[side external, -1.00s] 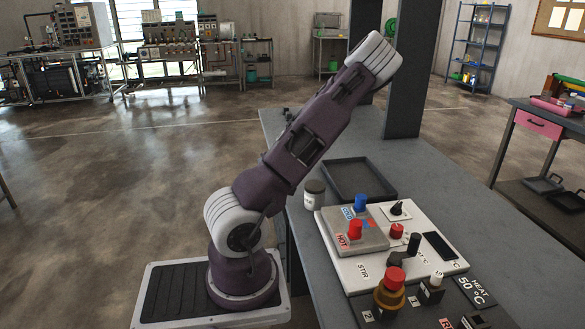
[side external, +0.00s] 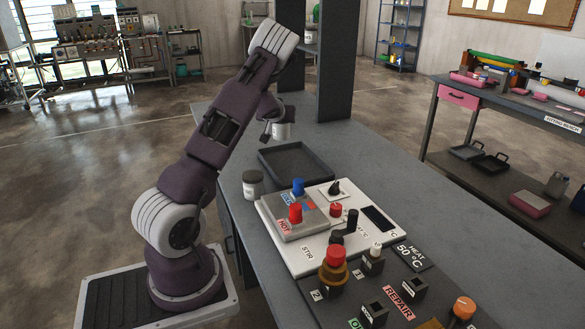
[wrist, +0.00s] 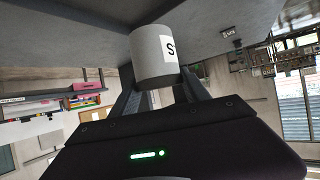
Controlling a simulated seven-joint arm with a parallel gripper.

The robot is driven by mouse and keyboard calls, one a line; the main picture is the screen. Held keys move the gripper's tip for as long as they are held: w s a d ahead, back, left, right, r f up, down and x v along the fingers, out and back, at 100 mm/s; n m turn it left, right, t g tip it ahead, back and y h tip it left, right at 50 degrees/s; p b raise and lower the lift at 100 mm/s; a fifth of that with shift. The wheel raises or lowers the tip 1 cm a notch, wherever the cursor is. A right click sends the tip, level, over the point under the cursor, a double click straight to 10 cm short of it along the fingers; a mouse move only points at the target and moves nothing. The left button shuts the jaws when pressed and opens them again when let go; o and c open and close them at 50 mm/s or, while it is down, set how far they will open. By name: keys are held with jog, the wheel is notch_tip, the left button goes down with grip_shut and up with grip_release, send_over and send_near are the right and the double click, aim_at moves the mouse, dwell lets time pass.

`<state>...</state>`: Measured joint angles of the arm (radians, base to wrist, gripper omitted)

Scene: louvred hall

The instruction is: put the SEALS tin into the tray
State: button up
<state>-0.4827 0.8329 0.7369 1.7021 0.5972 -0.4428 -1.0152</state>
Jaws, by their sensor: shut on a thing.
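The tray lies on the grey bench and looks empty. In the wrist view the tin (wrist: 153,62) sits between the two fingers, with a white label showing the letter S. The rest of its label is turned out of sight.
A white jar with a dark lid (side external: 252,186) stands on the bench left of the tray. A control panel (side external: 290,258) with knobs and buttons lies in front of the tray. A dark post (side external: 335,70) rises behind. The bench right of the tray is clear.

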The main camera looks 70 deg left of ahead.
jog(key=shift+w+a, duration=0.1)
jog(key=shift+w, duration=0.85)
send_over(287, 159)
notch_tip(287, 159, down, 9)
jog(key=shift+r, duration=0.1)
jog(key=o, duration=1.5)
jog(key=shift+o, duration=0.2)
